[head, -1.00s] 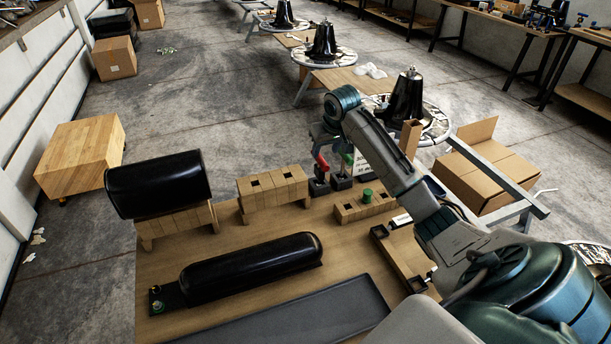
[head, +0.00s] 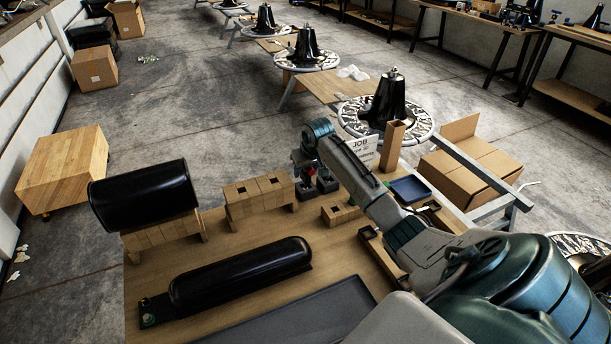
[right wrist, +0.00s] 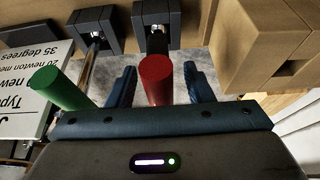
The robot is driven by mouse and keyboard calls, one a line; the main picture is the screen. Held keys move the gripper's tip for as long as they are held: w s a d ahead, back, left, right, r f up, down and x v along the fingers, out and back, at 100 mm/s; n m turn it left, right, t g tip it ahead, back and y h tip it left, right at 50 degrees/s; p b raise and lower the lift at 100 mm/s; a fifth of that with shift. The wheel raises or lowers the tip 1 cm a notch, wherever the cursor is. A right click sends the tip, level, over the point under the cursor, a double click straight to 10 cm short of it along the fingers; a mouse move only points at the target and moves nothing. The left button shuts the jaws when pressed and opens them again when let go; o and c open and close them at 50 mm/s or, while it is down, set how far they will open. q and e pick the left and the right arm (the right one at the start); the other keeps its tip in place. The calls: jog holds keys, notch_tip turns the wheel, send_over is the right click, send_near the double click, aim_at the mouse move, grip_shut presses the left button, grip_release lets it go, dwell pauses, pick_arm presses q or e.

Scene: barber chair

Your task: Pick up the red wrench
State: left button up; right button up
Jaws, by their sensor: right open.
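The red wrench shows in the right wrist view as a round red handle (right wrist: 156,82) between the two blue fingers of my right gripper (right wrist: 159,72). The fingers are open, with a gap on each side of the handle. Its far end reaches toward a dark holder block (right wrist: 163,38). A green handle (right wrist: 58,88) stands to the left, outside the fingers. In the head view my right gripper (head: 304,160) is over the dark holders (head: 326,182) at the back of the wooden table, and my arm hides much of it. My left gripper is not in view.
A sign with printed text (head: 360,146) stands close behind the arm. A wooden block with holes (head: 256,196) is left of the holders. A black cylinder (head: 145,195) and a long black padded piece (head: 240,273) lie farther left. A blue tray (head: 410,189) is at right.

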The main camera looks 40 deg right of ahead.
jog(key=shift+w+f, duration=0.1)
jog(key=shift+f, duration=0.05)
grip_shut()
jog(key=shift+d+r, duration=0.1)
jog(key=shift+r, duration=0.1)
